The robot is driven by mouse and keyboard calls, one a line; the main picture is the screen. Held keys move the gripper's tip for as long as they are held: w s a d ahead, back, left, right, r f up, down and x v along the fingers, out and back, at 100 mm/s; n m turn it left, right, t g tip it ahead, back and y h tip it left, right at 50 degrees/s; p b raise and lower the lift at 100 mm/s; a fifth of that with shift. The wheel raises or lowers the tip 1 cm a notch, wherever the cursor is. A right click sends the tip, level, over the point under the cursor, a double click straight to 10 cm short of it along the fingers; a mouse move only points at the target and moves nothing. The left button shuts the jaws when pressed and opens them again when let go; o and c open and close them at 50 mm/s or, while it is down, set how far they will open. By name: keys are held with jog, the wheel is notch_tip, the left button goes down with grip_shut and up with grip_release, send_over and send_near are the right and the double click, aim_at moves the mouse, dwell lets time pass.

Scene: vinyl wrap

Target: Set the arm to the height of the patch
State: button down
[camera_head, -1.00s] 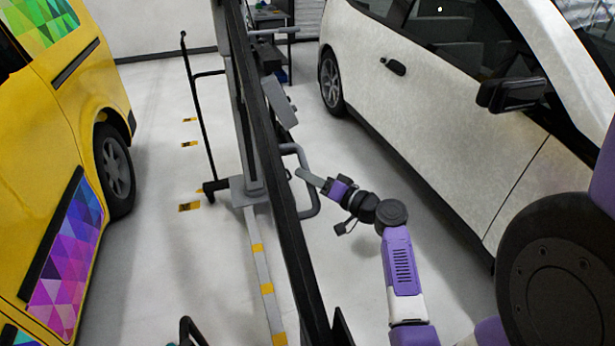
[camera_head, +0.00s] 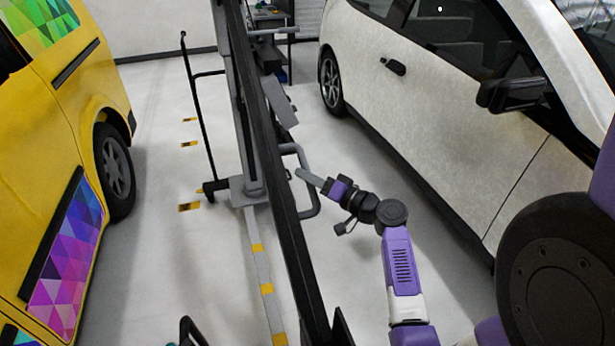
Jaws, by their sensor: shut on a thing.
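My gripper (camera_head: 324,184) is at the end of my purple and black arm, in the middle of the head view. Whether the strip touches the handle I cannot tell. Patches of coloured triangles show on the yellow van (camera_head: 50,130) at the left: a low one (camera_head: 70,255) on its side and a high one (camera_head: 45,20). No separate patch is clear on the white car (camera_head: 430,120). Which patch is meant I cannot tell.
A tall dark post (camera_head: 285,200) crosses the view just left of my gripper. A thin black stand (camera_head: 202,115) is behind it. The white car, with its mirror (camera_head: 511,94), stands to the right. Open floor (camera_head: 150,250) lies between the van and the post.

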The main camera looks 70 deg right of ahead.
jog(key=shift+g, duration=0.3)
jog(key=r+p, duration=0.2)
jog(key=s+a+r+p, duration=0.1)
jog(key=r+p, duration=0.1)
jog(key=a+r+p, duration=0.1)
jog(key=r+p, duration=0.1)
jog(key=shift+s, duration=0.3)
jog(key=shift+f, duration=0.1)
jog(key=c, duration=1.3)
grip_release()
jog(key=shift+s+f, duration=0.1)
jog(key=shift+s+a+b, duration=0.1)
jog(key=shift+s+b, duration=0.2)
jog(key=shift+s, duration=0.1)
jog(key=b+v, duration=0.1)
jog(key=v, duration=0.5)
jog(key=shift+s+b, duration=0.4)
jog(key=shift+a, duration=0.1)
